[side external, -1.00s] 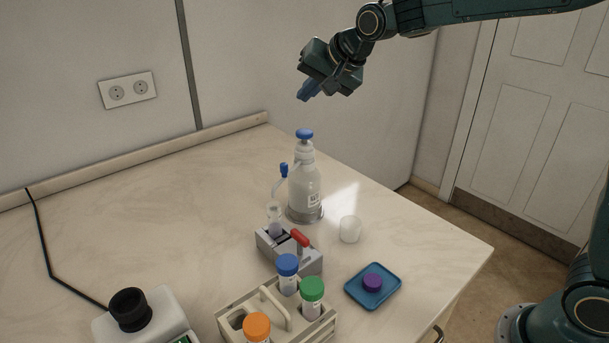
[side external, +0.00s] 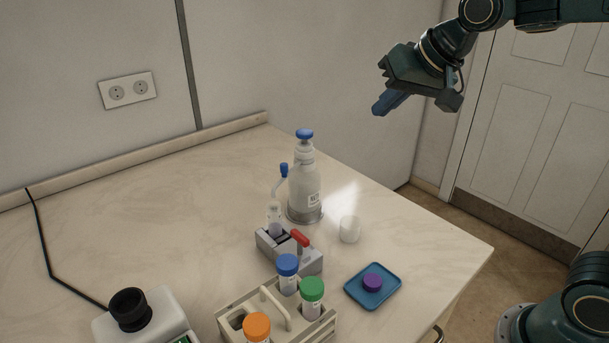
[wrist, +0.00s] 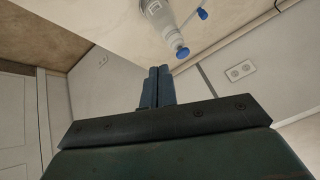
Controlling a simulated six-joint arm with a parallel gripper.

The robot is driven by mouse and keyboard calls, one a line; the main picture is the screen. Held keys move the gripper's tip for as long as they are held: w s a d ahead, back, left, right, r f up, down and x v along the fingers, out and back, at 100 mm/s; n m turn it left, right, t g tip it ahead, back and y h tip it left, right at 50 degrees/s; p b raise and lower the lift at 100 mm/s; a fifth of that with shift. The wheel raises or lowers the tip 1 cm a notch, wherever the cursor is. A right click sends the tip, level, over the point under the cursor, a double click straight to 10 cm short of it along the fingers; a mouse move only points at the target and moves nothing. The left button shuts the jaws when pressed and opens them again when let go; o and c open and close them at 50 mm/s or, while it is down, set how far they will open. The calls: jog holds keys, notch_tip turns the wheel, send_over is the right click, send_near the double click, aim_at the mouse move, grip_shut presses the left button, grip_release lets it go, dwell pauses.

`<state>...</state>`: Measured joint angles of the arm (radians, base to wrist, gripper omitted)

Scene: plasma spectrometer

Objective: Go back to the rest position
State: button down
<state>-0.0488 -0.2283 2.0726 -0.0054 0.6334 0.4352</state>
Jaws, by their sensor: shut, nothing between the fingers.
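My gripper (side external: 380,107) is raised in the air, to the right of and well above the dispenser bottle, clear of the table. Its blue fingers (wrist: 157,87) are together in the wrist view with nothing between them. The white dispenser bottle (side external: 305,187) with a blue top stands upright on the table. It also shows at the top of the wrist view (wrist: 160,18). Nothing touches my gripper.
A rack (side external: 275,318) holds tubes with blue, green and orange caps. A grey holder (side external: 310,262) with a red part, a white cup (side external: 349,229) and a blue tray (side external: 352,291) bearing a purple cap (side external: 372,282) stand nearby. The table's left is mostly clear.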

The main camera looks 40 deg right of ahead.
jog(key=s+d+f+n+g, duration=0.1)
jog(key=s+f+n, duration=0.1)
jog(key=s, duration=0.8)
jog(key=s+d+f+n+g, duration=0.1)
jog(key=s+f, duration=0.3)
jog(key=s, duration=0.6)
jog(key=shift+f+n, duration=0.25)
jog(key=shift+n, duration=0.45)
